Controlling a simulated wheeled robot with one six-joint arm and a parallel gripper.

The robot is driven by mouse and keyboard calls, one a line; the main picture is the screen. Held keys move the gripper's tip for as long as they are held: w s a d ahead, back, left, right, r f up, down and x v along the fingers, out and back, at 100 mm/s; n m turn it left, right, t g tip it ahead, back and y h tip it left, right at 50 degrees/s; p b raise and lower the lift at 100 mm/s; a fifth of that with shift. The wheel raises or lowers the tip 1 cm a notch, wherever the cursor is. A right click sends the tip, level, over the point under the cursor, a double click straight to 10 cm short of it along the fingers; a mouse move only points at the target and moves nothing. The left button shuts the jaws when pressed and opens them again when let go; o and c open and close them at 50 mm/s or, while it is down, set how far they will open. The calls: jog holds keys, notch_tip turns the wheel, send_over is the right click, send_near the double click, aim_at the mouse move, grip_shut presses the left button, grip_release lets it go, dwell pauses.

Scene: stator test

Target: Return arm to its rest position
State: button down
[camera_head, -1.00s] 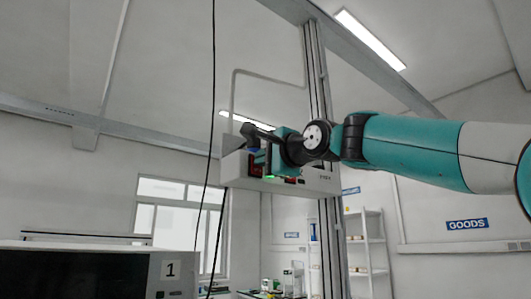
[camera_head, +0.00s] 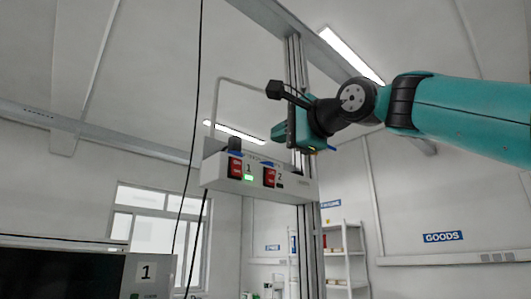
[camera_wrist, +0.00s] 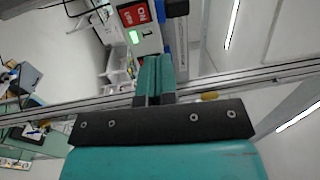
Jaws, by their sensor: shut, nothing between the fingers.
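My teal arm (camera_head: 460,105) comes in from the right in the head view and is raised. My gripper (camera_head: 282,132) is at its end, just above and in front of the white switch box (camera_head: 215,182). In the wrist view my gripper's teal fingers (camera_wrist: 154,72) are together with nothing between them. The box carries two red switches, marked 1 (camera_head: 235,167) and 2 (camera_head: 269,177). A green light (camera_head: 248,177) is lit beside switch 1. The wrist view shows one red switch with "ON" on it (camera_wrist: 134,14) and a green light, beyond the fingertips.
The box hangs by a metal post (camera_head: 297,80). A black cable (camera_head: 192,130) hangs to its left. A dark-fronted unit labelled 1 (camera_head: 145,272) stands at lower left. A shelf (camera_head: 343,250) and a GOODS sign (camera_head: 443,237) are at the back right.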

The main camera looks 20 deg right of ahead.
jog(key=shift+s+d+r, duration=0.15)
jog(key=shift+s+d, duration=0.05)
jog(key=shift+s, duration=0.45)
jog(key=a+f+n+g+b, duration=0.1)
jog(key=a+f+n+g, duration=0.15)
jog(key=f, duration=0.85)
jog(key=a+f+n+g, duration=0.2)
jog(key=f+n+g, duration=0.2)
jog(key=f, duration=0.7)
jog(key=a+f+n+g+b, duration=0.1)
jog(key=a+f+n+g, duration=0.2)
jog(key=f, duration=0.7)
jog(key=s+f+n+g+h, duration=0.1)
jog(key=s+f+n+g, duration=0.3)
jog(key=s+f, duration=0.5)
jog(key=s+f+n+g+h, duration=0.1)
jog(key=s+f+n+g, duration=0.3)
jog(key=f, duration=1.2)
jog(key=s+n, duration=0.4)
jog(key=s, duration=0.2)
jog(key=shift+s+a+b, duration=0.15)
jog(key=shift+s+b, duration=0.1)
jog(key=shift+b, duration=0.15)
jog(key=shift+g, duration=0.25)
